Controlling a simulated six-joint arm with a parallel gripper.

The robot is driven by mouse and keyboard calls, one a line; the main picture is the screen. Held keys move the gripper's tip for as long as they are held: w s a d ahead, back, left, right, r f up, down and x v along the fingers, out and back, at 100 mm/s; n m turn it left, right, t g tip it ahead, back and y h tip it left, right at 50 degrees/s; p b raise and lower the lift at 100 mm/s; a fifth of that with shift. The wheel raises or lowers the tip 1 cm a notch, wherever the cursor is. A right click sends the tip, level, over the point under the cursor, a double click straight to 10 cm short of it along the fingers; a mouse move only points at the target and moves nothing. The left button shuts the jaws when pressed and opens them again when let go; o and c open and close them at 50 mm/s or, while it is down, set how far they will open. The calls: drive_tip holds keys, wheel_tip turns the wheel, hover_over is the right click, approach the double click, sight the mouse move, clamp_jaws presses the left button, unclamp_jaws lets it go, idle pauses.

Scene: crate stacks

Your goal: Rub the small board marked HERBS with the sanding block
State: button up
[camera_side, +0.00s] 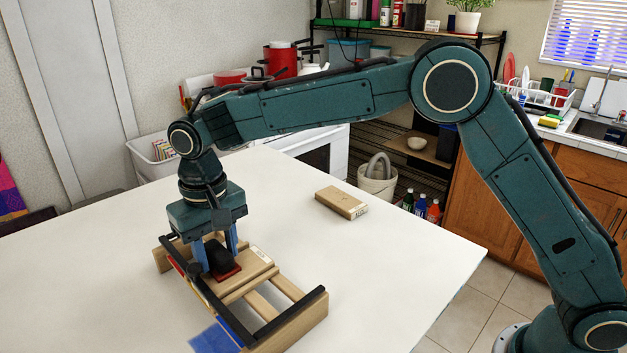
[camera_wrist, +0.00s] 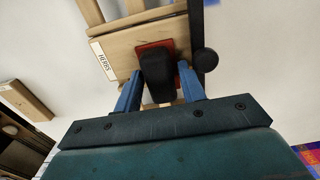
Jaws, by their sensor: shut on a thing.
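The sanding block (camera_side: 219,252) has a black grip on a red base. My gripper (camera_side: 216,256) points down with its blue fingers shut on either side of the black grip. In the wrist view the sanding block (camera_wrist: 156,72) sits between the two fingers (camera_wrist: 158,92). Under it is the small pale wooden board (camera_side: 247,266). In the wrist view the board (camera_wrist: 122,45) carries a white label reading HERBS at its left edge. The red base appears to lie flat on the board, near the black rail; the gripper hides part of the contact.
The board lies in a wooden frame (camera_side: 310,316) with slats and black rails, with a round black knob (camera_wrist: 205,62) beside the block. Another labelled wooden piece (camera_side: 341,202) lies apart on the white table (camera_side: 400,250). A blue patch (camera_side: 216,336) lies at the frame's front.

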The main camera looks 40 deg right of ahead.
sight(234, 279)
drive_tip(key=shift+s+f, duration=0.1)
drive_tip(key=shift+s, duration=1.95)
drive_tip(key=shift+w+r, duration=0.1)
drive_tip(key=shift+r, duration=3.05)
drive_tip(key=shift+r, duration=0.1)
wheel_tip(234, 279, up, 3)
drive_tip(key=shift+f, duration=0.1)
drive_tip(key=shift+d, duration=0.1)
